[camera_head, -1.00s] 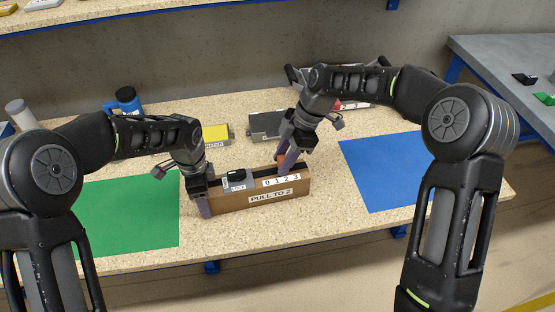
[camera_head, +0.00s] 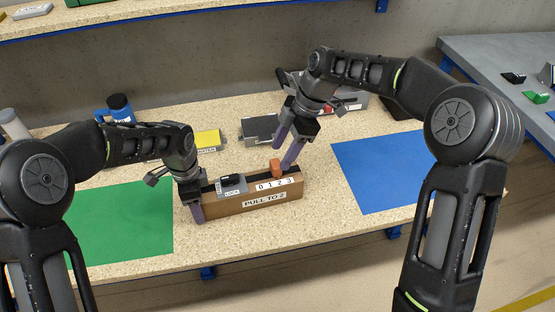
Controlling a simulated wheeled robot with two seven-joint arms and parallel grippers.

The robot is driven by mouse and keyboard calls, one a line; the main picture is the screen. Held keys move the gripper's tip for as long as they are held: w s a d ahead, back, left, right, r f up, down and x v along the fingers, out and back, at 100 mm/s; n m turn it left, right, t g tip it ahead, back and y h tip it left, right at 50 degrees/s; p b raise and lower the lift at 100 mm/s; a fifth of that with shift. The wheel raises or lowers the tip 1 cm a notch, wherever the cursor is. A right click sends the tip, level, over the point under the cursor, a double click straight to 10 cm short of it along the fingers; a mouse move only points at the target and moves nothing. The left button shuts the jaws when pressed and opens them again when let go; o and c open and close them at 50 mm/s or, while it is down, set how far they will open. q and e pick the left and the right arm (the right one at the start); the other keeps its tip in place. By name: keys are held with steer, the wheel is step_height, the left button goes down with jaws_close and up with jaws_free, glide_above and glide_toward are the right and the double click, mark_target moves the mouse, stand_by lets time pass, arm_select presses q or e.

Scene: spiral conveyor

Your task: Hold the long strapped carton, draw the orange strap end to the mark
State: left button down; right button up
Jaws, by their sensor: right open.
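The long strapped carton (camera_head: 230,208) lies on the table with a "PULL TO 2" label on its front. The orange strap end (camera_head: 275,169) stands up from its top, behind the scale (camera_head: 275,185) marked 0 to 3, around 1 to 2; the exact mark is hard to tell. A grey lock block (camera_head: 232,185) sits left of it. My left gripper (camera_head: 195,207) grips the carton's left end; one finger shows on the front face, the other is hidden. My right gripper (camera_head: 287,147) is open and empty, just above and behind the strap end.
A green mat (camera_head: 120,222) lies to the left and a blue mat (camera_head: 380,170) to the right. A grey side table (camera_head: 490,60) stands at the right.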

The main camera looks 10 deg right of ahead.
arm_select(q)
steer(key=shift+s+f, duration=0.1)
steer(key=shift+f, duration=0.05)
arm_select(e)
steer(key=v, duration=0.7)
arm_select(q)
steer(key=shift+c, duration=1.2)
jaws_free()
step_height(320, 180, up, 12)
steer(key=shift+r, duration=0.1)
